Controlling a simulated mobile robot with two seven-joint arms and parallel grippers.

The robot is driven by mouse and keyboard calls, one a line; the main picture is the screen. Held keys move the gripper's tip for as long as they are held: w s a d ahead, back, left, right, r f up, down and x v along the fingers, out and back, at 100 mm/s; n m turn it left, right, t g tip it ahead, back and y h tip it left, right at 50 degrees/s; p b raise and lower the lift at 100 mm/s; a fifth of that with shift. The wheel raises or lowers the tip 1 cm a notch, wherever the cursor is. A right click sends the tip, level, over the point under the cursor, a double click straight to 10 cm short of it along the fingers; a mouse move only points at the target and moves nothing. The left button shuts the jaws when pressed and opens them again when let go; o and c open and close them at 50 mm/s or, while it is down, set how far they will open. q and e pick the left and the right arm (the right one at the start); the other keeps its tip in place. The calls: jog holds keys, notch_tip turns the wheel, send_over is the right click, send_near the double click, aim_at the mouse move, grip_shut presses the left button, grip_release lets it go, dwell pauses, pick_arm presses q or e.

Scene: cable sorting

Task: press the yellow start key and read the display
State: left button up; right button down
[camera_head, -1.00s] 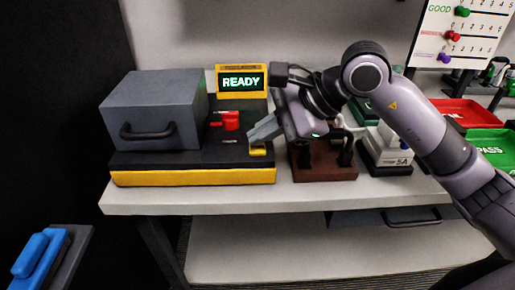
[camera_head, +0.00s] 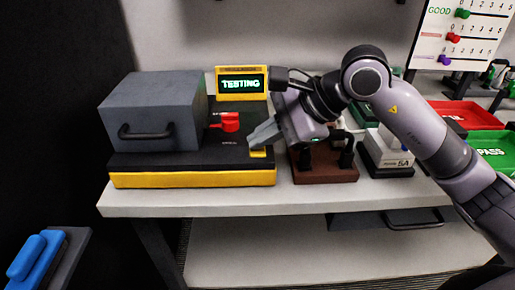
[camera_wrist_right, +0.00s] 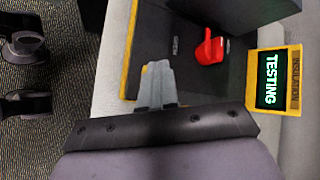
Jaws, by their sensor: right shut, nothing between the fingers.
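The yellow start key (camera_head: 258,153) sits at the front right of the black tester base, partly hidden by my right gripper. My right gripper (camera_head: 251,141) is shut and empty, its tips just above or on the key; I cannot tell whether they touch. In the right wrist view the shut fingers (camera_wrist_right: 154,72) cover most of the key, with a sliver of yellow beside them. The yellow-framed display (camera_head: 241,83) stands behind and reads "TESTING" in green; it also shows sideways in the right wrist view (camera_wrist_right: 272,81). My left gripper is not in view.
The tester has a grey lidded box (camera_head: 155,110) with a black handle and a red knob (camera_head: 230,122). A brown block with black posts (camera_head: 325,165) and a weight-like block marked 5A (camera_head: 388,155) stand right. Red (camera_head: 466,112) and green (camera_head: 492,146) trays lie farther right.

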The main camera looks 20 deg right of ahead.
aim_at(263, 151)
dwell(0.4)
jog(key=shift+r+p, duration=0.4)
jog(key=shift+r, duration=0.3)
jog(key=shift+r, duration=0.1)
jog(key=shift+r+p, duration=1.6)
jog(key=shift+r, duration=0.85)
